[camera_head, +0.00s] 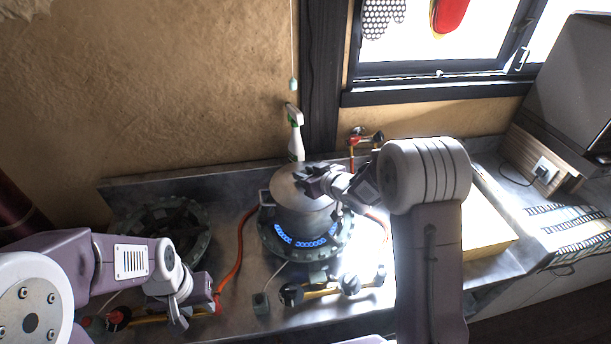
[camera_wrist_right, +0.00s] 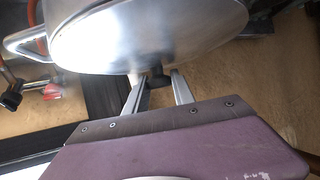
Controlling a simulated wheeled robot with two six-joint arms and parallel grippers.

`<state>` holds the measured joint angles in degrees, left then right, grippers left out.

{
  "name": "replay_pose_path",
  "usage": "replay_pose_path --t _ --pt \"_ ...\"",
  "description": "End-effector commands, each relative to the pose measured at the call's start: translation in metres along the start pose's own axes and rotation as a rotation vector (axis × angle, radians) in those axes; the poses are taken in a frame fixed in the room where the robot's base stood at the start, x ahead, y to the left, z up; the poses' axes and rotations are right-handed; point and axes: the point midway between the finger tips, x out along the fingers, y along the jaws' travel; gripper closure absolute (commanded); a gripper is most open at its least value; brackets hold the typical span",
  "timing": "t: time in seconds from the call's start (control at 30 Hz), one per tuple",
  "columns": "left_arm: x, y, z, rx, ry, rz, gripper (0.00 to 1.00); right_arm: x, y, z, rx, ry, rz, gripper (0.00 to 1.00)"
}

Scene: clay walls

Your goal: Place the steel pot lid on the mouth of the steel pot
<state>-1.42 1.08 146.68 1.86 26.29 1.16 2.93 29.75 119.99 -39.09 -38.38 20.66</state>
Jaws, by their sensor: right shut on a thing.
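The steel pot (camera_head: 306,222) stands on a burner with blue flames in the head view. The round steel lid (camera_head: 290,190) is over its mouth, looking about level; I cannot tell whether its rim rests on the pot or hovers just above it. My right gripper (camera_head: 312,182) is shut on the lid's dark knob, also visible between the fingers (camera_wrist_right: 158,84) in the wrist view. A pot handle (camera_wrist_right: 28,44) shows at the left there, beside the shiny steel. My left gripper (camera_head: 192,308) is low at the left, away from the pot; its jaw opening is unclear.
An empty burner (camera_head: 168,222) is to the left. A white spray bottle (camera_head: 295,135) stands behind the pot by the wall. An orange hose (camera_head: 235,258) and valves (camera_head: 348,285) lie along the front. A yellowish board (camera_head: 487,225) is right of my right arm.

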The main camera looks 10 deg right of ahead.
Motion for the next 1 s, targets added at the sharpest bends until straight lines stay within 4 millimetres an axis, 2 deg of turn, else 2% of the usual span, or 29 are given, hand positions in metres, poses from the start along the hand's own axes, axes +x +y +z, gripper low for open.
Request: replay_pose_path --t 0.37,0.4,0.43,0.47,0.73,0.83,1.0 --pt "0.004 0.0 0.0 0.0 0.0 0.0 0.64 0.002 0.001 0.004 0.0 0.002 0.001 1.0" --pt "0.003 0.0 0.0 0.0 0.0 0.0 0.64 0.002 0.001 0.003 0.0 0.001 0.001 0.59" --pt "0.003 0.0 0.0 0.0 0.0 0.0 0.64 0.002 0.0 0.003 0.0 0.001 0.001 0.51" --pt "0.003 0.0 0.0 0.0 0.0 0.0 0.64 0.002 0.0 0.003 0.0 0.001 0.001 0.48" --pt "0.002 0.0 0.0 0.0 0.0 0.0 0.64 0.001 0.0 0.003 0.0 0.001 0.0 0.48" --pt "-0.004 0.0 0.0 0.0 0.0 0.0 0.64 -0.002 0.0 -0.004 -0.001 0.002 0.0 0.48" --pt "0.0 0.0 0.0 0.0 0.0 0.0 0.64 -0.031 0.001 -0.002 0.0 0.003 0.003 0.48"
